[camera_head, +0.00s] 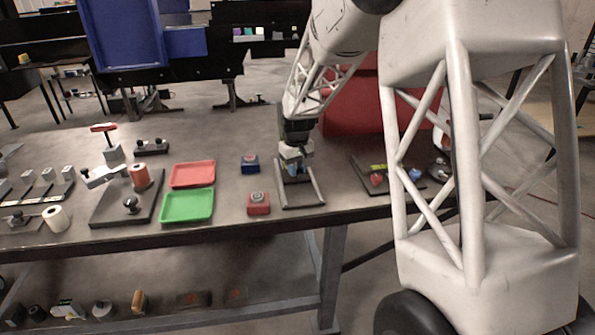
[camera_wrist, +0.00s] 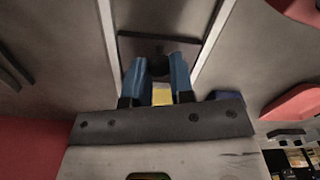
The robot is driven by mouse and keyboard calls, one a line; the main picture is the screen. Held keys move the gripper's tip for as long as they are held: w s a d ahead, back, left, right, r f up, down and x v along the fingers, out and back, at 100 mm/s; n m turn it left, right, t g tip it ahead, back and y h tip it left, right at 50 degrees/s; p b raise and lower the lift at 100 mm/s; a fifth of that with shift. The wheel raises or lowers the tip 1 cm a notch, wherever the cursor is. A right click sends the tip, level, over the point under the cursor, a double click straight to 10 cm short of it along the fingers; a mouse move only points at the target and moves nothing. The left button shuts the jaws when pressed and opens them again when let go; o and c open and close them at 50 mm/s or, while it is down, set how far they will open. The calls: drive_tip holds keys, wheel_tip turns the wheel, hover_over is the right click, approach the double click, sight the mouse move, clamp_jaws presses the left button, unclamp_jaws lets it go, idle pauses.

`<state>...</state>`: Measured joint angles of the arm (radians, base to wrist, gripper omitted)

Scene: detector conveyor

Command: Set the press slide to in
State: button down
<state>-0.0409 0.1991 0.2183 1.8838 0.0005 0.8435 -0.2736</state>
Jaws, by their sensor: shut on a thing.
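The press slide (camera_head: 317,186) stands near the front edge of the bench, a low frame with two pale rails. In the wrist view its rails (camera_wrist: 209,42) run along both sides of a dark plate (camera_wrist: 132,46). My gripper (camera_head: 294,171) is over the slide, between the rails and toward the far end. In the wrist view its blue fingers (camera_wrist: 158,72) are shut on a dark knob (camera_wrist: 157,64) on the slide. The fingers hide much of the knob. I cannot read any position mark.
Left of the slide are a blue button box (camera_head: 250,164) and a red one (camera_head: 259,204), then red (camera_head: 193,174) and green (camera_head: 187,206) trays. A dark board (camera_head: 401,185) with small coloured parts lies right. A large red bin (camera_head: 352,108) stands behind.

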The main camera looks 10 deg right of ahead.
drive_tip(key=shift+w+r, duration=0.1)
drive_tip(key=shift+w, duration=0.05)
drive_tip(key=c, duration=1)
unclamp_jaws()
drive_tip(key=shift+r, duration=0.15)
drive_tip(key=shift+r, duration=3.75)
